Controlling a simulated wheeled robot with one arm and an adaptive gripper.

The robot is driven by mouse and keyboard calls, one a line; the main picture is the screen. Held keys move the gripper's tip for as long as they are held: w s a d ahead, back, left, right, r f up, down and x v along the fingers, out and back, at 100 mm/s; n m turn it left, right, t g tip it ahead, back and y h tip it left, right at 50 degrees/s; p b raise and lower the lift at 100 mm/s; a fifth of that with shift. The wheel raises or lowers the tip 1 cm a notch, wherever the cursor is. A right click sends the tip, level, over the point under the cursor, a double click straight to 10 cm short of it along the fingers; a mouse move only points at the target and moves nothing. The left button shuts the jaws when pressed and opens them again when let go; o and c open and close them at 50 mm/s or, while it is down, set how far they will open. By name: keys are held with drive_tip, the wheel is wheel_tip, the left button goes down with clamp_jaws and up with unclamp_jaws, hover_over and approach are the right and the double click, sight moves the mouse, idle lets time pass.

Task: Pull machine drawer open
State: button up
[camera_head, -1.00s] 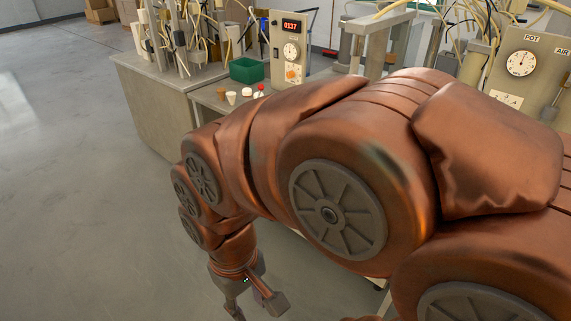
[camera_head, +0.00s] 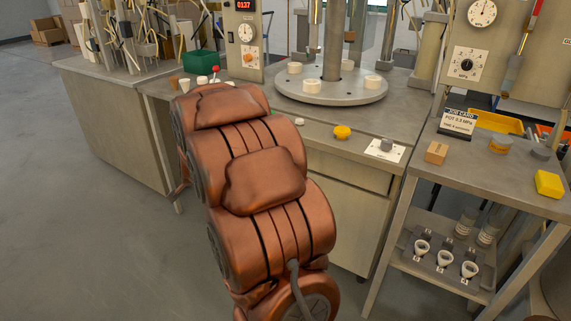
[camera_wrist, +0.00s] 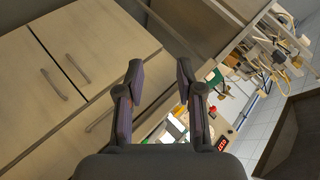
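The machine drawer shows in the head view as a beige front (camera_head: 350,169) under the grey worktop, flush and shut, partly hidden by my arm. In the wrist view the cabinet fronts lie tilted on the left. A long narrow front (camera_wrist: 88,125), which looks like the drawer, carries a bar handle (camera_wrist: 100,120). Two door panels beside it have handles (camera_wrist: 77,68) (camera_wrist: 53,84). My gripper (camera_wrist: 162,82) is open and empty, with its fingers apart, to the right of the drawer handle in that view and not touching it. In the head view my gripper is hidden behind my arm.
The worktop holds a round turntable (camera_head: 330,91) with white sockets, a yellow knob (camera_head: 342,132) and a green bin (camera_head: 201,63). A side cart (camera_head: 500,165) stands at the right, a grey bench (camera_head: 105,115) at the left. Open floor (camera_head: 60,230) lies left.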

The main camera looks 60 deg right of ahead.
drive_tip(key=d+f+m+h+b, duration=0.3)
drive_tip(key=d+f, duration=0.1)
drive_tip(key=d, duration=0.5)
drive_tip(key=d+f+m+h+b, duration=0.3)
drive_tip(key=d+f+m, duration=0.1)
drive_tip(key=d, duration=0.5)
drive_tip(key=s+d+f+m+g+h+b, duration=0.1)
drive_tip(key=s+d+f+m+h+b, duration=0.15)
drive_tip(key=s+d, duration=0.35)
drive_tip(key=s+d+f+m+h+b, duration=0.2)
drive_tip(key=s+d+m+h+b, duration=0.15)
drive_tip(key=d, duration=0.45)
drive_tip(key=shift+h, duration=0.3)
drive_tip(key=shift+w+b+x, duration=0.1)
drive_tip(key=shift+b+x, duration=0.1)
drive_tip(key=shift+x, duration=1.65)
drive_tip(key=shift+w+b+x, duration=0.15)
drive_tip(key=shift+x, duration=1.7)
drive_tip(key=shift+a+r, duration=0.1)
drive_tip(key=shift+r, duration=0.05)
clamp_jaws()
